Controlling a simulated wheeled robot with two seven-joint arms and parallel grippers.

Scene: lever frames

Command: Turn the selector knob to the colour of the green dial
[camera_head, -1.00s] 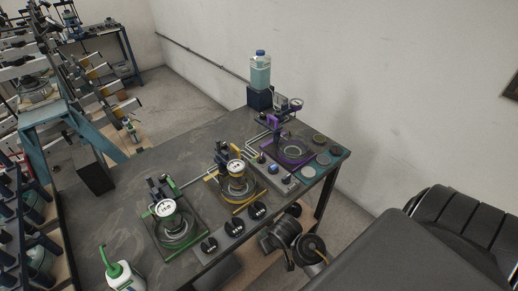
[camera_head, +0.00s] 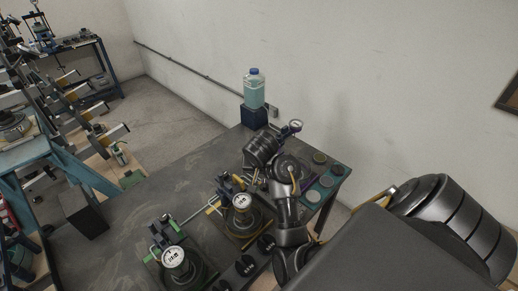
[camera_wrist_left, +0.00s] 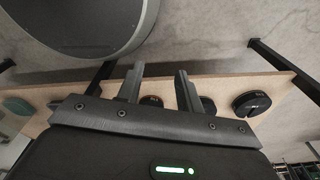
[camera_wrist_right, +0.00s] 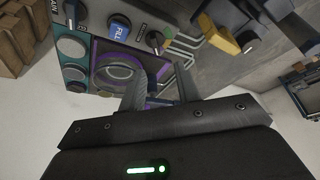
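The green station's white-faced dial (camera_head: 175,257) stands at the front left of the table in the head view. My right arm reaches over the table to the purple station; its fingertips are hidden there. In the right wrist view my right gripper (camera_wrist_right: 157,80) is open and empty, with the purple frame (camera_wrist_right: 92,60) behind its fingers. A blue knob (camera_wrist_right: 118,27) and a dark knob (camera_wrist_right: 156,40) with a pale mark lie beyond the tips; I cannot tell which is the selector.
The yellow station's dial (camera_head: 241,202) stands between the green and purple stations. Black knobs (camera_head: 245,265) line the front edge. A jug (camera_head: 254,90) stands on a dark block at the back. Round coloured discs (camera_head: 312,196) lie at the right end. The table's left half has bare room.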

